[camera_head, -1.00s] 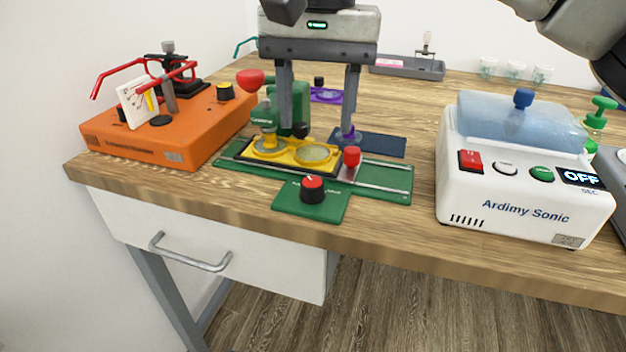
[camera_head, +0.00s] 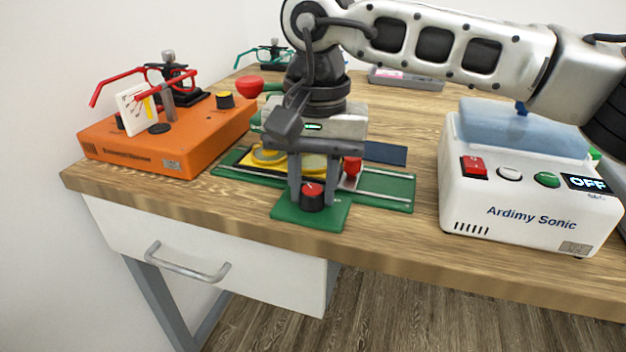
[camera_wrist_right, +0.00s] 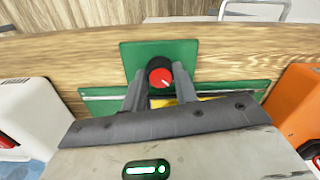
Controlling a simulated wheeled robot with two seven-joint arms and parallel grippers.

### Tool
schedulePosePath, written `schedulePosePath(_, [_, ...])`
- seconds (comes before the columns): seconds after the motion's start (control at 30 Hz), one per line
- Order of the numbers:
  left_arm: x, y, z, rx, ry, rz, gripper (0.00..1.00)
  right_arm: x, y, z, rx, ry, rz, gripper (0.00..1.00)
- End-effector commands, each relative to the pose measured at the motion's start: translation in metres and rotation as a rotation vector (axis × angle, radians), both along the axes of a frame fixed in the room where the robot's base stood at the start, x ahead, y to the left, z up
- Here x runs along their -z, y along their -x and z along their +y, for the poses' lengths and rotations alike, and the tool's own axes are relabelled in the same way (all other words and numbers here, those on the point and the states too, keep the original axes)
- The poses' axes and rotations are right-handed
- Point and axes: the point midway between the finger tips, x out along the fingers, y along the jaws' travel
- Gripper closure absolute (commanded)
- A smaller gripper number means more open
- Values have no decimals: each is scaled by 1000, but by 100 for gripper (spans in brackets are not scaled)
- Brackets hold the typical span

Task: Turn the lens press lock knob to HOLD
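The lock knob (camera_head: 313,199) is black with a red top and a white pointer line. It stands on the green front plate (camera_head: 290,215) of the lens press. In the head view the line points up and slightly left; in the right wrist view the knob (camera_wrist_right: 160,75) shows its line toward the lower right. My right gripper (camera_head: 314,196) points down with one finger on each side of the knob, closed against it. The press's yellow lens holder (camera_head: 262,160) is partly hidden behind the gripper. HOLD lettering is not readable. My left gripper is out of view.
An orange device (camera_head: 150,150) with red spectacle frames stands left. A white ultrasonic cleaner (camera_head: 530,220) with a blue lid and an OFF display stands right. A red ball-ended lever (camera_head: 249,87) and a red block (camera_head: 352,166) are near my gripper. The table's front edge is close.

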Motion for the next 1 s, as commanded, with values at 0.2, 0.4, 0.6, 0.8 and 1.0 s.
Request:
schedulePosePath(0.2, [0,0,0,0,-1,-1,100,0,0,0,1,0,0,94])
schedulePosePath(0.4, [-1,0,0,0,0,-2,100,0,0,0,32,0,0,94])
schedulePosePath(0.6, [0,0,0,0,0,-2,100,0,0,0,132,1,1,94])
schedulePosePath(0.8, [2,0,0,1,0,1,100,-1,0,0,299,-1,0,94])
schedulePosePath(1.0, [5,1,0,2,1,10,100,-1,0,0,489,-1,0,94])
